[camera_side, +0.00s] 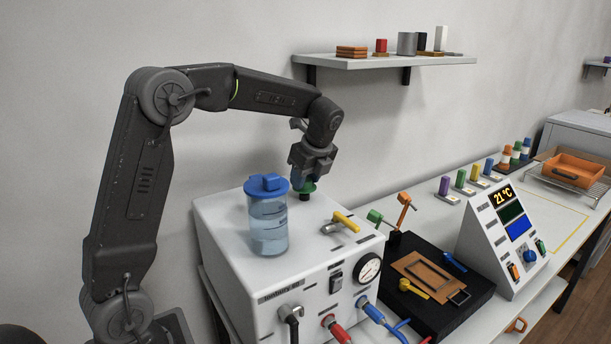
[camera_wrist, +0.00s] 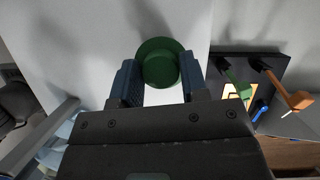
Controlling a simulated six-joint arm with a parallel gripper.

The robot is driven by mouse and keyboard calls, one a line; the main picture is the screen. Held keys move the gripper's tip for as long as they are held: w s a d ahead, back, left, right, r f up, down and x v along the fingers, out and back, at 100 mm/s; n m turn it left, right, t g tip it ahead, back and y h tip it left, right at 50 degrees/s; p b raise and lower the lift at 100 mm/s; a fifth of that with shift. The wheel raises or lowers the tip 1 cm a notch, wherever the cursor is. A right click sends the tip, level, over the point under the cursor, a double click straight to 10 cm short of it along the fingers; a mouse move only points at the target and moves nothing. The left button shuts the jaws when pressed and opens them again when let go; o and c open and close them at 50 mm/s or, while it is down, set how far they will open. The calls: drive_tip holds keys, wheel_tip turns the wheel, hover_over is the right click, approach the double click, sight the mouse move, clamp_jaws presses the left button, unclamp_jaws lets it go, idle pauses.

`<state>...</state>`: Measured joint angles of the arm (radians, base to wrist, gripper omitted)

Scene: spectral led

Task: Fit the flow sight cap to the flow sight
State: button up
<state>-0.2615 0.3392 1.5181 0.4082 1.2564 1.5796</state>
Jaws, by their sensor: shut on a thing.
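My gripper (camera_side: 306,178) points down over the back right of the white box's top. It is shut on a round green cap, taken here as the flow sight cap (camera_side: 307,187). In the wrist view the green cap (camera_wrist: 158,62) sits between the two fingers, its disc reaching a little beyond the fingertips. A short dark piece (camera_side: 305,197) shows just under the cap, at the box top. It may be the flow sight; I cannot tell whether cap and piece touch. The wrist view does not show what lies beneath the cap.
A clear jar of liquid (camera_side: 268,225) with a blue lid stands left of my gripper on the white box (camera_side: 230,240). A yellow-handled valve (camera_side: 345,222) is to the right. A black tray (camera_side: 440,285) with tools and a sloped display panel (camera_side: 510,235) stand further right.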

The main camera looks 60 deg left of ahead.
drive_tip(key=shift+f, duration=0.15)
idle(0.5)
drive_tip(key=shift+f, duration=1.25)
drive_tip(key=o, duration=1)
drive_tip(key=shift+r, duration=0.15)
drive_tip(key=v, duration=1.3)
drive_tip(key=shift+d+r, duration=0.15)
drive_tip(key=shift+r, duration=0.15)
drive_tip(key=shift+f, duration=0.1)
